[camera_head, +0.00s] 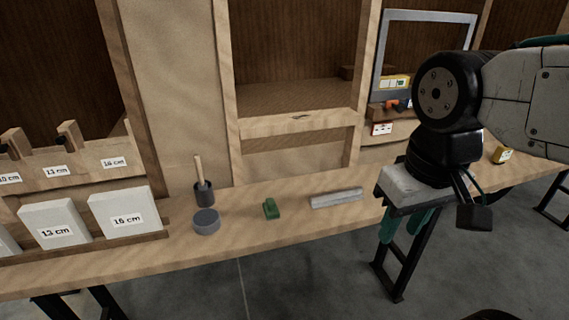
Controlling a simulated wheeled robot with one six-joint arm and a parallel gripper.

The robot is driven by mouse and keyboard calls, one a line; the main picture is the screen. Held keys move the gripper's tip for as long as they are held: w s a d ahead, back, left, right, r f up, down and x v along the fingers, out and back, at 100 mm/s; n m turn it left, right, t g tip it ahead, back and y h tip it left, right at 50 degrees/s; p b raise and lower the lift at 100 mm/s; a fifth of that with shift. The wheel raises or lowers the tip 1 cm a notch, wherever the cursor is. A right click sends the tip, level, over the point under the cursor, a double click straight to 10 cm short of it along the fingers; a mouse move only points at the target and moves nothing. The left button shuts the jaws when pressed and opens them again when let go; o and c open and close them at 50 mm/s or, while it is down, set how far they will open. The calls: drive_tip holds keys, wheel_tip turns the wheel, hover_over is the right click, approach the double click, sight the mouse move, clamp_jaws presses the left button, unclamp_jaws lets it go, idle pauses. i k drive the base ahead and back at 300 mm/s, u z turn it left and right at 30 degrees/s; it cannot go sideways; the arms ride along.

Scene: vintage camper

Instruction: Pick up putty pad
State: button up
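A small green block (271,208), which may be the putty pad, lies on the wooden bench (245,238) near its front edge. No label marks it. A round grey tin (206,221) stands to its left, and a light grey bar (336,198) lies to its right. My gripper (404,234) is at the right, pointing down, with its two teal fingers apart. It appears empty. It is well to the right of the green block and touches nothing that I can see. My arm hides part of the bench behind it.
A dark cup (204,193) with an upright wooden handle stands behind the tin. White blocks labelled 13 cm (54,223) and 16 cm (125,213) stand at left. A yellow item (502,154) sits at far right. The bench around the green block is clear.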

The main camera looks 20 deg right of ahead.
sight(271, 212)
drive_tip(key=k, duration=0.6)
drive_tip(key=u, duration=0.35)
drive_tip(key=i, duration=1.3)
drive_tip(key=z, duration=0.9)
